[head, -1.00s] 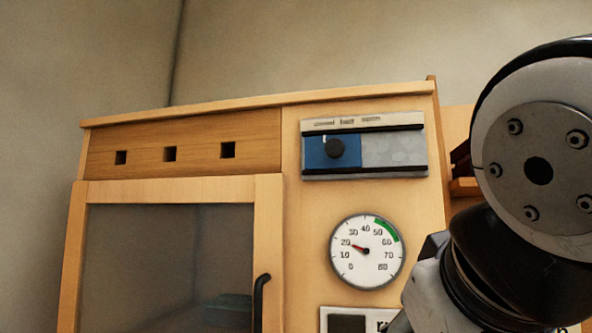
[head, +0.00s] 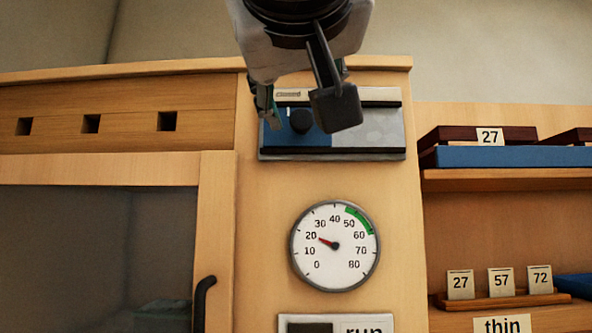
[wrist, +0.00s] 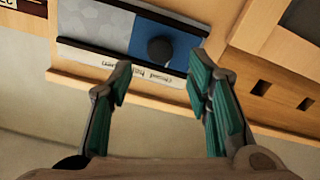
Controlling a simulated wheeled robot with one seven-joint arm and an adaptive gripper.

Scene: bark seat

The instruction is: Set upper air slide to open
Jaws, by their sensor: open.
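The upper air slide (head: 285,142) is a blue plate with a round black knob (head: 300,121). It sits at the left end of its dark-railed track, under the "closed" end of the label strip; a grey patterned panel (head: 375,128) fills the right. In the wrist view, which is upside down, the blue slide (wrist: 182,42) is on the right and its knob (wrist: 160,50) lies beyond the fingertips, between their lines. My gripper (head: 303,108) is open and empty, its fingers either side of the knob in the head view. It also shows in the wrist view (wrist: 161,80).
A round gauge (head: 335,246) reads a little above 20, below the slide. A glazed door (head: 95,250) with a black handle (head: 203,300) is at left, under a board with three square holes (head: 90,124). Shelves (head: 500,180) with number cards stand at right.

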